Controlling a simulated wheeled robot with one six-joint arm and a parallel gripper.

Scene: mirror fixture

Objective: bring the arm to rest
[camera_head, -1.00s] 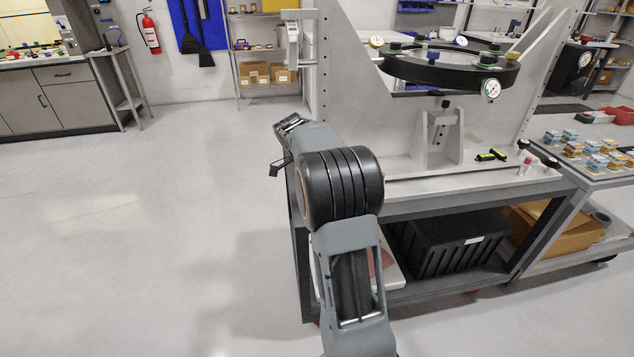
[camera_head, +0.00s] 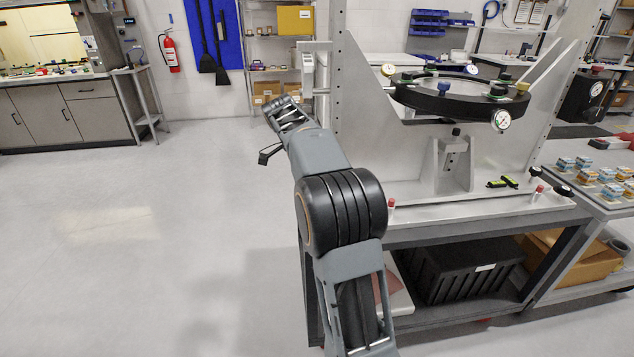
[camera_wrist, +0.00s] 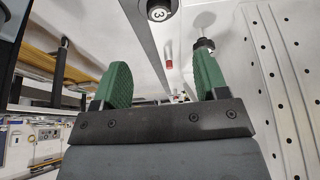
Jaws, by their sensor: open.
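My gripper shows in the wrist view (camera_wrist: 163,85) with its two green fingers apart and nothing between them. In the head view, my arm reaches up and away along the left side of the fixture cart. Its end (camera_head: 275,140) is in the air left of the fixture's upright frame, and the fingertips are hard to make out there. The mirror fixture (camera_head: 455,104) is a dark ring with clamps and dial gauges, mounted on a grey frame. In the wrist view a red-tipped pin (camera_wrist: 168,56) and a round knob marked 3 (camera_wrist: 159,11) lie beyond the fingers.
The fixture cart (camera_head: 470,217) stands right of my arm, with a black crate (camera_head: 460,262) on its lower shelf. A side cart with small blocks (camera_head: 600,178) is at the right. The floor (camera_head: 130,240) to the left is clear.

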